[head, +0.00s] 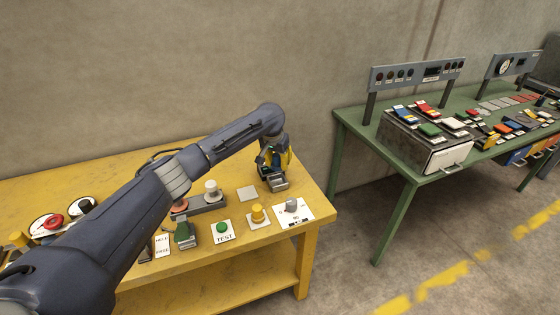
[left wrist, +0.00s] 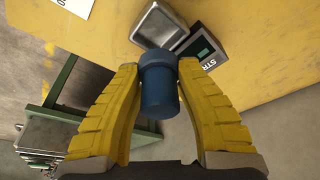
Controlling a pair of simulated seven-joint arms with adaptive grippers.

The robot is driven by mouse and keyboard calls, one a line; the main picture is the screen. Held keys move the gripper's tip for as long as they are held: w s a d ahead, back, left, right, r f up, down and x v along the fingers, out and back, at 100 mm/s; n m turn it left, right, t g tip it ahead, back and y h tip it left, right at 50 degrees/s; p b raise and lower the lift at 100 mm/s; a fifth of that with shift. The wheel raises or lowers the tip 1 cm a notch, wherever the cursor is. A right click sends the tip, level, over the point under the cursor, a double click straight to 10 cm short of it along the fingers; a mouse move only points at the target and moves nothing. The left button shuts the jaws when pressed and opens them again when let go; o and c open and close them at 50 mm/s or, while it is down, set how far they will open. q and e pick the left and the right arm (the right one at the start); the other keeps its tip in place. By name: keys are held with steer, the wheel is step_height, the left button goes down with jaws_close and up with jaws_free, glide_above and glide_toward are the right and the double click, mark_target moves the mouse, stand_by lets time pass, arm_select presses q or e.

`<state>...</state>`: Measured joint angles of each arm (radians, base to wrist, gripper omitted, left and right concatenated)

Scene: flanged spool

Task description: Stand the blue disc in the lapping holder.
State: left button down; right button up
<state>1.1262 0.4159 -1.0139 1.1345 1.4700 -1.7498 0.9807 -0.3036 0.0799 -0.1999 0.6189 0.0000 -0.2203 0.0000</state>
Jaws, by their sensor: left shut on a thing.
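My left gripper (head: 273,162) is over the right part of the yellow bench. In the left wrist view its two yellow fingers (left wrist: 159,75) are shut on a dark blue flanged cylinder (left wrist: 159,92), the blue disc piece. The cylinder's wider end is at the fingertips. Beyond the fingertips are a shallow grey metal tray (left wrist: 158,26) and a dark block (left wrist: 203,46) with a green patch and partly visible lettering. I cannot tell which of them is the lapping holder. In the head view the gripper hides most of the blue piece. My right gripper is not in view.
The yellow bench (head: 100,178) also carries a green button plate (head: 222,229), a yellow knob (head: 257,213), a grey knob on a white plate (head: 291,205) and a grey block with knobs (head: 207,199). A green table (head: 455,115) with many parts stands to the right.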

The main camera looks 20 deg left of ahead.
mark_target(275, 158)
arm_select(q)
steer(key=shift+w+f, duration=0.15)
steer(key=shift+w, duration=0.1)
steer(key=shift+f, duration=3.4)
steer(key=shift+s+f, duration=0.25)
steer(key=shift+f, duration=0.6)
steer(key=c, duration=0.9)
jaws_free()
steer(key=shift+f, duration=0.1)
steer(key=shift+c, duration=0.2)
steer(key=shift+o, duration=0.5)
steer(key=shift+r, duration=0.45)
steer(key=v, duration=1.2)
steer(key=shift+w+r, duration=0.35)
